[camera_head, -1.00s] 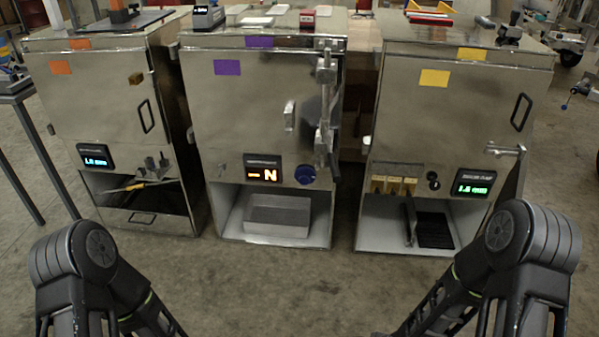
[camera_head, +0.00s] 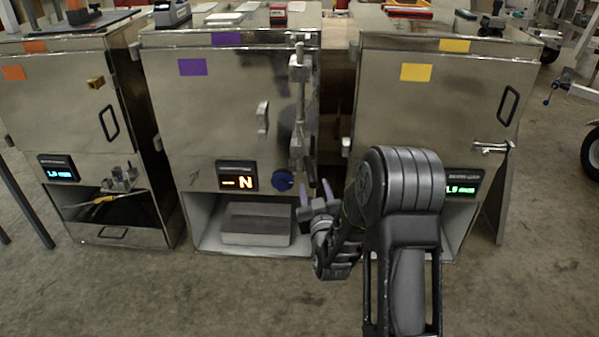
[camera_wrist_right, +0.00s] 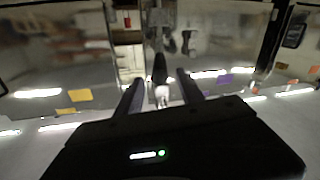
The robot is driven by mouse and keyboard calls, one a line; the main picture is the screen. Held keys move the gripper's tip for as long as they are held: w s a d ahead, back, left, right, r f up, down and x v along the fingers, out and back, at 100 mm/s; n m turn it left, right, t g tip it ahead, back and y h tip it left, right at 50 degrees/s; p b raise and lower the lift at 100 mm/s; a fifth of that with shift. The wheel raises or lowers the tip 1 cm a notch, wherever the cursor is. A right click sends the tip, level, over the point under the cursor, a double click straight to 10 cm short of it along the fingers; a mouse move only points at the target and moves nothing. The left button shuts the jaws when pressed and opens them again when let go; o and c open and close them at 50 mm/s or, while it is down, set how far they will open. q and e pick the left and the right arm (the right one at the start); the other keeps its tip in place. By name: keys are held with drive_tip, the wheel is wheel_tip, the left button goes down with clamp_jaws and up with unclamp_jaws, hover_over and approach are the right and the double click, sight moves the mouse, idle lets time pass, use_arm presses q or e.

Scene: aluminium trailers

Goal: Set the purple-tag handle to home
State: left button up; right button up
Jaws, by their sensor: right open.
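The purple-tag cabinet (camera_head: 225,120) stands in the middle, its door shut, with purple tags (camera_head: 193,67) on door and top edge. A metal lever handle (camera_head: 297,110) runs upright along the right side of its door. A small grip (camera_head: 262,117) is left of it. My right gripper (camera_head: 316,190) is open in front of the cabinet's lower right, below the lever and apart from it. In the right wrist view the open fingers (camera_wrist_right: 160,90) have a blurred dark and pale shape between them; I cannot tell what it is. My left gripper is out of view.
Below the door are a display (camera_head: 237,177) reading N, a blue knob (camera_head: 283,181) and a grey box (camera_head: 255,224) in an open bay. An orange-tag cabinet (camera_head: 60,110) stands left and a yellow-tag cabinet (camera_head: 430,110) right. Floor in front is clear.

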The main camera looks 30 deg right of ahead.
sight(311, 173)
idle(0.3)
drive_tip(key=shift+x, duration=3.9)
drive_tip(key=shift+c, duration=0.4)
clamp_jaws()
